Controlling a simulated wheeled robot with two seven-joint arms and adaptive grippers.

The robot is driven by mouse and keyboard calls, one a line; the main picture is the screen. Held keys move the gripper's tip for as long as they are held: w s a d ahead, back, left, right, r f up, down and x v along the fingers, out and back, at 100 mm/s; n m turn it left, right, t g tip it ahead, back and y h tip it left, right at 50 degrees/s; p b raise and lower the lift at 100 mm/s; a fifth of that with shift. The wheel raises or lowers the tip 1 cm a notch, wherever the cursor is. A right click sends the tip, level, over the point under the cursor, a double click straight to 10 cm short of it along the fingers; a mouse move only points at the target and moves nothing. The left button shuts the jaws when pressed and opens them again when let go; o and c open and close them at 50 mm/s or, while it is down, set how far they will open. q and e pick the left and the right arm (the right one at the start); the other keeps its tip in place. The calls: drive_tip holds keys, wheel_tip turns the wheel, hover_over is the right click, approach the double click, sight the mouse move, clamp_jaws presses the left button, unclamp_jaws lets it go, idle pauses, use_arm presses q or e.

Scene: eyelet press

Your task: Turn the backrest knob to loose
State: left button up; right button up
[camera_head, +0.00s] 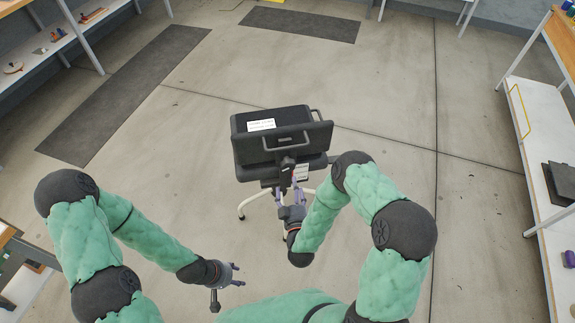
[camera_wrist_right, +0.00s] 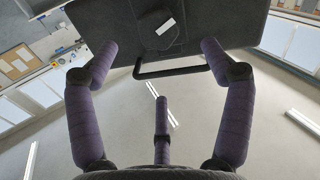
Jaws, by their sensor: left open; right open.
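A black chair stands in the middle of the floor in the head view. Its backrest (camera_head: 300,137) has a bar handle on it. A dark rounded knob-like part with a white mark (camera_wrist_right: 158,30) shows on a dark panel in the right wrist view. My right gripper (camera_head: 289,184) is open just on the near side of the chair. In the wrist view its purple fingers (camera_wrist_right: 158,52) are spread to either side below the knob-like part, apparently not touching it. The knob's setting cannot be read. My left gripper (camera_head: 236,274) is open and empty, low and away from the chair.
A dark bar handle (camera_wrist_right: 175,69) crosses between the right gripper's fingers in the wrist view. Shelves (camera_head: 60,45) stand at the left and a workbench (camera_head: 545,200) at the right. Dark mats (camera_head: 125,95) lie on the floor. The floor around the chair is mostly clear.

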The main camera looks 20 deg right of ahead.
sight(288, 168)
drive_tip(key=w, duration=0.3)
drive_tip(key=w+d+b, duration=0.1)
drive_tip(key=w, duration=0.3)
drive_tip(key=w+b, duration=0.1)
drive_tip(key=w, duration=0.2)
drive_tip(key=shift+w+d, duration=0.25)
drive_tip(key=c, duration=1.1)
drive_tip(key=shift+c, duration=0.2)
